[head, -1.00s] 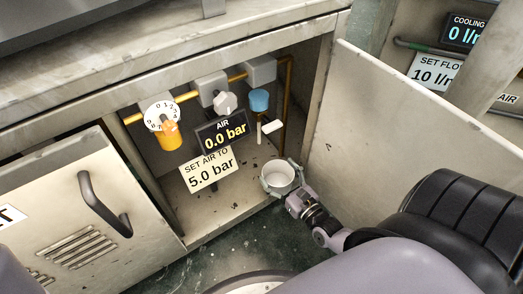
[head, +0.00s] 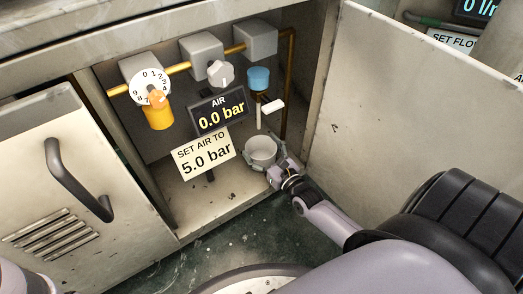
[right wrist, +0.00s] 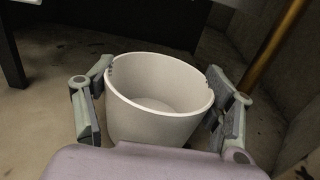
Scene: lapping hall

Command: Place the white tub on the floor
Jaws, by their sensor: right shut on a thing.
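The white tub (head: 261,149) is a small, open, empty round cup inside the open cabinet, near its right front corner. My right gripper (head: 268,163) reaches in from the lower right and is shut on the tub. In the right wrist view the tub (right wrist: 158,105) stands between the two fingers of the gripper (right wrist: 160,108), one on each side. I cannot tell whether its base touches the cabinet bottom. The green floor (head: 245,234) lies in front of the cabinet. My left gripper is not in view.
The open cabinet door (head: 405,110) stands at the right.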

